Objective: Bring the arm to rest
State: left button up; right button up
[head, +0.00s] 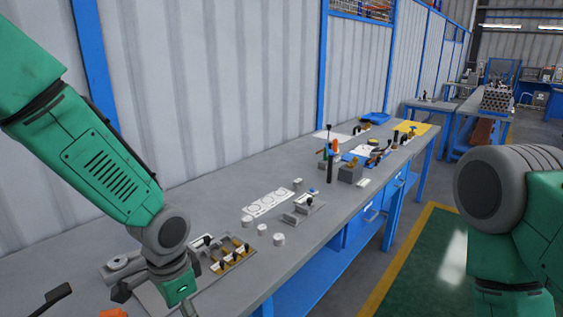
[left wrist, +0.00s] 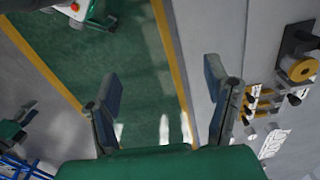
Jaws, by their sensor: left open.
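My left arm comes in from the left in the head view and bends down at its grey wrist over the near end of the workbench (head: 330,220). The bottom edge of that view cuts off most of the left gripper. In the left wrist view the left gripper (left wrist: 165,95) has its two fingers wide apart, with nothing between them. Floor and the bench edge show beyond the fingers. My right arm shows only in part at the right of the head view, and its gripper is out of sight.
Near my left wrist are a tray of brass-coloured parts (head: 232,258) and a grey round part (head: 118,263). Several small pale cylinders (head: 279,239) and a white sheet with circles (head: 268,202) lie farther along. A corrugated wall (head: 250,80) backs the bench; open green floor (head: 400,280) lies right.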

pick_arm(q)
jog(key=s+a+f+n+b, duration=0.1)
jog(key=s+f+n+b, duration=0.15)
jog(key=s+f, duration=0.4)
jog(key=s+a+f+n+h+b, duration=0.1)
jog(key=s+a+f+b, duration=0.15)
jog(key=f, duration=0.75)
jog(key=s+a+f+n+b, duration=0.1)
jog(key=s+f+n+b, duration=0.1)
jog(key=s+f+b, duration=0.35)
jog(key=s+a+f+n+b, duration=0.1)
jog(key=s+a+f, duration=0.1)
jog(key=s+f, duration=0.2)
jog(key=s+a+f+n+y+b, duration=0.1)
jog(key=s+a+f, duration=0.2)
jog(key=s+f, duration=0.2)
jog(key=shift+a+f+n+t+b, duration=0.3)
jog(key=shift+a+f+n, duration=0.05)
jog(key=shift+f, duration=0.15)
pick_arm(e)
notch_tip(320, 180, down, 13)
jog(key=shift+w+a+f, duration=0.15)
jog(key=shift+w+f, duration=0.05)
pick_arm(q)
jog(key=shift+d, duration=0.3)
pick_arm(e)
jog(key=shift+d+f, duration=0.1)
jog(key=shift+d, duration=0.2)
